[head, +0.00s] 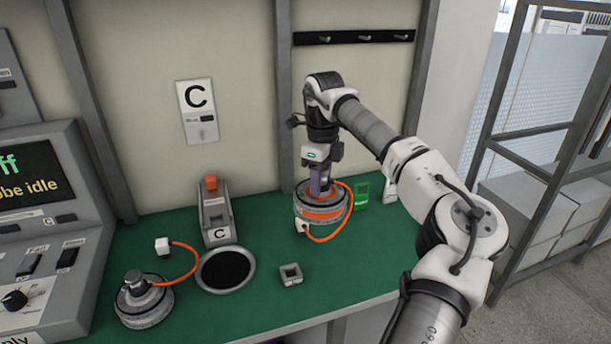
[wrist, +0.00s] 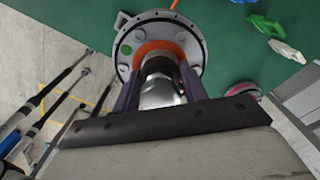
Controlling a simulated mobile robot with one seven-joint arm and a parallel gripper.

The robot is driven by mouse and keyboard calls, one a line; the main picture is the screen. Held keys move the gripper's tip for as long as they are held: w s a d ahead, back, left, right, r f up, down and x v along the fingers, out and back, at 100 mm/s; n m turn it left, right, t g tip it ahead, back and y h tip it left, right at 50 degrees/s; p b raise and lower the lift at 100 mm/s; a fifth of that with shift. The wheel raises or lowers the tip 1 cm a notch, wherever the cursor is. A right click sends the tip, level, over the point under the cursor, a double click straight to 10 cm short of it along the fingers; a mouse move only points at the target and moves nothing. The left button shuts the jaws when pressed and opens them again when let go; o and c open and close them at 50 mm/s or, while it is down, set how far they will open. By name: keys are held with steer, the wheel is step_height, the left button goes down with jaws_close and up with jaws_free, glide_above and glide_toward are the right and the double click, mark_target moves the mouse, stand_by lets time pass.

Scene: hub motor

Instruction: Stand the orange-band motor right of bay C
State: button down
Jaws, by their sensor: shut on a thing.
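The orange-band motor (head: 321,212) is a grey round hub with an orange band and an orange cable. It is upright at the right part of the green bench, right of bay C (head: 218,222). I cannot tell whether its base touches the bench. My gripper (head: 320,188) points down and is shut on the motor's top shaft. In the wrist view the motor's flange (wrist: 192,48) with its orange ring lies beyond my gripper (wrist: 163,85). Bay C has a dark round pad (head: 226,270) in front, which is empty. The wall sign C (head: 197,98) hangs above.
Another grey motor (head: 144,306) with an orange cable and white plug stands left of the pad. A small grey square socket (head: 290,274) sits between the pad and the held motor. A green holder (head: 361,193) stands right of it. A console (head: 45,220) is at the left.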

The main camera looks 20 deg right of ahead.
steer(key=s+d+p, duration=0.2)
steer(key=d+p, duration=0.3)
steer(key=d, duration=0.7)
steer(key=shift+s+r, duration=0.15)
steer(key=shift+d, duration=0.1)
step_height(320, 180, down, 14)
steer(key=b, duration=0.6)
stand_by(0.5)
steer(key=shift+f+b, duration=0.3)
steer(key=shift+f, duration=0.05)
stand_by(0.3)
steer(key=shift+f, duration=0.55)
steer(key=shift+f, duration=0.2)
steer(key=shift+f+b, duration=0.3)
steer(key=shift+b, duration=0.05)
